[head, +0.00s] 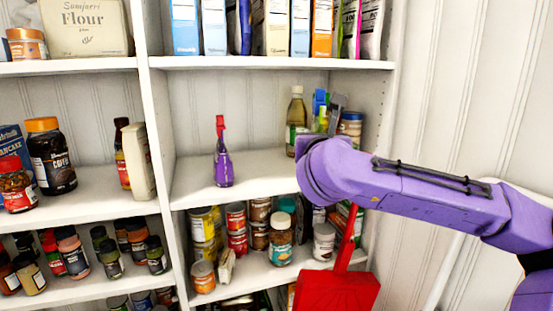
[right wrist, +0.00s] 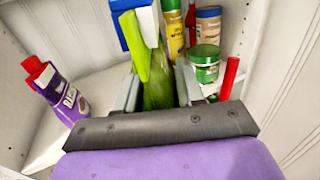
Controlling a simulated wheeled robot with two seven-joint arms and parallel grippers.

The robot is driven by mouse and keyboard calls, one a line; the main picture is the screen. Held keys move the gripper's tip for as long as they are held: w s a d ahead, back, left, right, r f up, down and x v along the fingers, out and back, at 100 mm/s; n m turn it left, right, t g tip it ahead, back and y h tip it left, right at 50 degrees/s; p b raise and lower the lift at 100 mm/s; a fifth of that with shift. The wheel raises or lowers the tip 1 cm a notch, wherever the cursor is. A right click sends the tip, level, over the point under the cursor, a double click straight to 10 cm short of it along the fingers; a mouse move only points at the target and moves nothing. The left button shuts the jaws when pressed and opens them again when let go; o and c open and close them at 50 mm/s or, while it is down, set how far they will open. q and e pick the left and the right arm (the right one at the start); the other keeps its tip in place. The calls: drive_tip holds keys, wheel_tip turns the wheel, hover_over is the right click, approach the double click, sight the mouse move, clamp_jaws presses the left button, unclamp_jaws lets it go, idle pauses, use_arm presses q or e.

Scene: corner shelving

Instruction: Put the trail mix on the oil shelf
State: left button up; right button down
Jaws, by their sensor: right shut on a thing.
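My right gripper (head: 322,120) reaches into the middle shelf (head: 195,190) from the right. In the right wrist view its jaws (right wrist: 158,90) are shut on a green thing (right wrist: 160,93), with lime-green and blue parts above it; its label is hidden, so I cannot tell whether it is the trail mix. An oil-like bottle (head: 297,122) stands at the back of this shelf. My left gripper is not in view.
A purple bottle with a red top (head: 223,160) stands on the middle shelf, with bare board around it. A jar (head: 350,125) and a green-lidded jar (right wrist: 204,62) are near the gripper. A red dustpan-like thing (head: 335,290) is below. Shelf above holds boxes (head: 277,28).

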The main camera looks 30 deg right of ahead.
drive_tip(key=w+d+p, duration=0.4)
drive_tip(key=w+p, duration=0.4)
drive_tip(key=w, duration=1)
wheel_tip(320, 180, down, 6)
drive_tip(key=p, duration=0.3)
drive_tip(key=shift+w+d, duration=0.1)
drive_tip(key=shift+w+f+p, duration=0.15)
drive_tip(key=shift+f+p, duration=0.15)
drive_tip(key=shift+p, duration=0.2)
drive_tip(key=shift+d+f, duration=0.1)
drive_tip(key=shift+f, duration=0.1)
drive_tip(key=c, duration=0.7)
unclamp_jaws()
drive_tip(key=shift+o, duration=0.2)
